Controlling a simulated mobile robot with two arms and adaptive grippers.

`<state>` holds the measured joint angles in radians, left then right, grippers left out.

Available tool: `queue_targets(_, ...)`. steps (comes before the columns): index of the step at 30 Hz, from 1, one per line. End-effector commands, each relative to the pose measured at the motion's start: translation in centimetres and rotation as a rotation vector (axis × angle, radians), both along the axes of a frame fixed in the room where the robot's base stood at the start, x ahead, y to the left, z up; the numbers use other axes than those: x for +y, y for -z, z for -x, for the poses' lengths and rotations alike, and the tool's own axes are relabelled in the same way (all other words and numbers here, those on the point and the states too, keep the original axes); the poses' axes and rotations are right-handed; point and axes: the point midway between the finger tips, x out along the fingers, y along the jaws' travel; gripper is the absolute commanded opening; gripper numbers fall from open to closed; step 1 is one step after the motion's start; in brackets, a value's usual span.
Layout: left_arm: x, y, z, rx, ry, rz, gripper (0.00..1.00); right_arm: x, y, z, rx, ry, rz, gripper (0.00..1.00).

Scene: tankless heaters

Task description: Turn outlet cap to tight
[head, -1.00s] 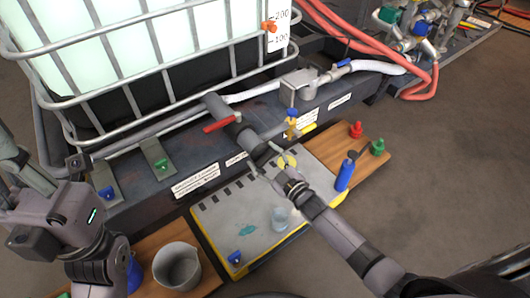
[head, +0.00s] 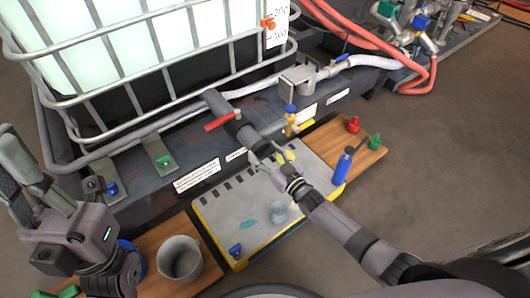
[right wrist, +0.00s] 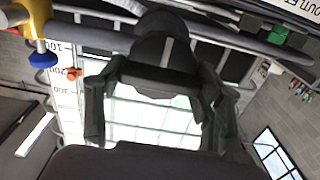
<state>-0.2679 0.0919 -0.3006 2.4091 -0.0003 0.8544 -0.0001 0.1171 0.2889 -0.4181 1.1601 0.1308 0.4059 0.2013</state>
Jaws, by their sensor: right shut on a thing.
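The outlet cap (right wrist: 165,52) is dark and round, at the end of the tank's outlet pipe. In the right wrist view it sits between the two fingers of my right gripper (right wrist: 160,108), which is shut on it. In the head view my right gripper (head: 270,163) meets the pipe's lower end and partly hides the cap. The outlet valve (head: 235,125) above it has a red handle (head: 222,121). My left gripper (head: 22,165) is empty at the left edge, fingers pointing up and apart.
A grey bucket (head: 181,260) stands on a wooden board at lower left. A brass valve (head: 291,119) stands close to the outlet.

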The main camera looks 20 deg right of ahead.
Motion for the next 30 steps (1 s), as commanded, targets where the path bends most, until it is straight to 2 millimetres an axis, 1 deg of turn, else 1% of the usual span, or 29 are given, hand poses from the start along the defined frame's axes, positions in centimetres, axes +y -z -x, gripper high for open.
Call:
queue_targets(11,-0.01,0.07,0.01,0.001,0.001,0.0,0.0,0.01,0.12,0.04,0.006,0.0,-0.006,0.34)
queue_targets(12,-0.01,0.08,0.02,0.001,0.001,0.0,0.0,0.01,0.12,0.04,0.006,0.0,-0.006,0.64)
queue_targets(21,-0.02,0.13,-0.08,0.005,0.0,-0.002,0.0,0.02,0.05,0.02,0.003,0.0,-0.005,0.82)
queue_targets(30,0.0,0.29,-0.2,0.012,-0.001,-0.003,0.0,-0.03,0.03,0.11,0.003,0.0,-0.004,0.82)
